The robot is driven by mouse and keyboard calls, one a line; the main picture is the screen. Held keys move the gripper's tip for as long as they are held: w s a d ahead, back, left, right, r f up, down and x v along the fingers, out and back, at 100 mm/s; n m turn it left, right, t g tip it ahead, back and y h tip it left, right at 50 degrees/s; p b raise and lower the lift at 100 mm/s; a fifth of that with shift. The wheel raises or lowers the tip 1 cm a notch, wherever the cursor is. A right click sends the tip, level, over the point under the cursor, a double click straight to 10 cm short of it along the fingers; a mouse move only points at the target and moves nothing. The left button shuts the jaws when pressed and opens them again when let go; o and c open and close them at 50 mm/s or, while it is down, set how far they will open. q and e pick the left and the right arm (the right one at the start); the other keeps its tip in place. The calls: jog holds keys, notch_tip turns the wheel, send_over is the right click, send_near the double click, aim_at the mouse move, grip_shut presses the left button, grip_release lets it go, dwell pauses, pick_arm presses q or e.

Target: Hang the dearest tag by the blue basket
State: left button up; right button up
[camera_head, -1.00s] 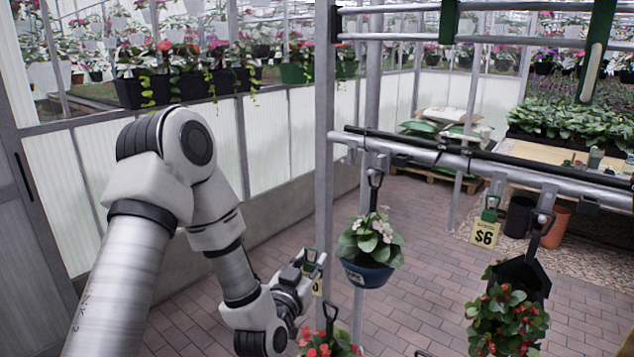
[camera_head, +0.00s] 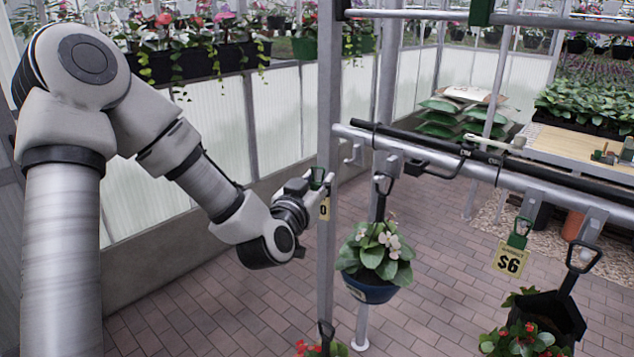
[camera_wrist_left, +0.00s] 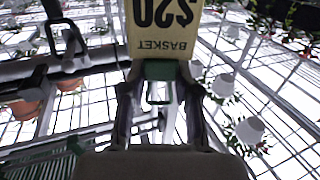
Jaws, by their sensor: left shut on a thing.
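My left gripper (camera_head: 318,184) is shut on a cream price tag (camera_head: 324,208), mostly hidden behind the fingers in the head view. In the left wrist view the tag (camera_wrist_left: 160,38) reads "$20 BASKET" upside down, and its green clip (camera_wrist_left: 160,75) sits between the fingers (camera_wrist_left: 160,100). The blue basket (camera_head: 370,288), with white flowers, hangs from the rail just right of the gripper, a little lower. A "$6" tag (camera_head: 510,259) hangs by its green clip from the rail further right. My right gripper is not in view.
A grey upright post (camera_head: 328,100) stands right beside the gripper. The rail (camera_head: 470,165) carries hooks. A black basket (camera_head: 545,318) hangs at the lower right, and red flowers (camera_head: 318,348) show below. Brick floor (camera_head: 230,300) lies open beneath.

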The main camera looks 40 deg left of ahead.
pick_arm(q)
jog(key=shift+w+d, duration=0.15)
jog(key=shift+w, duration=0.2)
jog(key=w+f, duration=0.1)
jog(key=w, duration=0.6)
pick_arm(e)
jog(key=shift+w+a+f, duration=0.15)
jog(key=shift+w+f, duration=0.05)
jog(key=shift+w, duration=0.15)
pick_arm(q)
jog(key=shift+s+r, duration=0.1)
jog(key=shift+r, duration=0.05)
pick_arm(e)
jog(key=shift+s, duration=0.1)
pick_arm(q)
jog(key=shift+w, duration=0.3)
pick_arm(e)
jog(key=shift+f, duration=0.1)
